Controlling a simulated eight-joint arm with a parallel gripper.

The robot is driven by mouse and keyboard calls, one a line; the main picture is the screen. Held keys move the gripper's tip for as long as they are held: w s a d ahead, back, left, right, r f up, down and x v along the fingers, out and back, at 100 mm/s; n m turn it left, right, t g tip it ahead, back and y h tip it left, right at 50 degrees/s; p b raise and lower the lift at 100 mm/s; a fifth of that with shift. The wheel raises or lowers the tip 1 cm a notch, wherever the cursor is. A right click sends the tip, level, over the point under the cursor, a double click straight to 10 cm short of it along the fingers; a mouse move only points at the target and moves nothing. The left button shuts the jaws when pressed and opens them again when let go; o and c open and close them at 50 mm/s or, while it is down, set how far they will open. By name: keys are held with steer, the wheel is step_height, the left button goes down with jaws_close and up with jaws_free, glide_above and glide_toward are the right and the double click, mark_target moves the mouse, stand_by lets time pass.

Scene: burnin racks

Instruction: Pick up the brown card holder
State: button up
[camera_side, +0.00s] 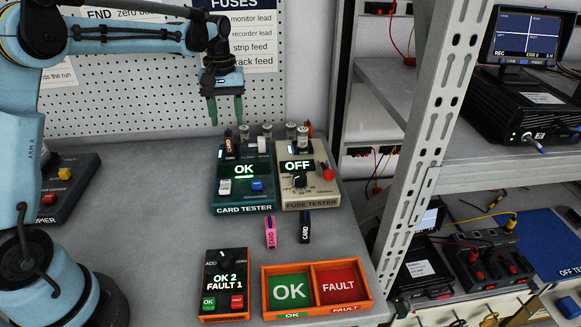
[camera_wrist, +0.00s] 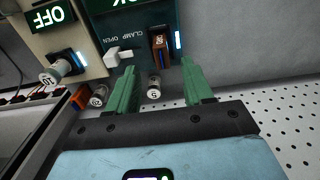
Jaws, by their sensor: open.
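The brown card holder (camera_side: 229,145) stands upright at the back left corner of the teal card tester (camera_side: 222,183), whose display reads OK. It also shows in the wrist view (camera_wrist: 158,46), beside a lit blue strip, its lower end hidden in the tester. My gripper (camera_side: 225,110) hangs above it, fingers pointing down and empty. In the wrist view the green fingers (camera_wrist: 158,66) are spread apart, with the brown holder lying between and beyond their tips, not touching them. A white clamp lever (camera_wrist: 120,54), near the words CLAMP OPEN, sits left of the holder.
The beige fuse tester (camera_side: 301,188) stands right of the card tester, with small cylindrical fuses behind. A pink card holder (camera_side: 270,232) and a black one (camera_side: 305,227) stand in front. An orange OK/FAULT tray (camera_side: 316,308) and a counter box (camera_side: 224,283) sit nearer. A rack post stands right.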

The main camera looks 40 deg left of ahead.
mark_target(228, 133)
steer(key=shift+a+f, duration=0.15)
steer(key=shift+f, duration=3.3)
jaws_close()
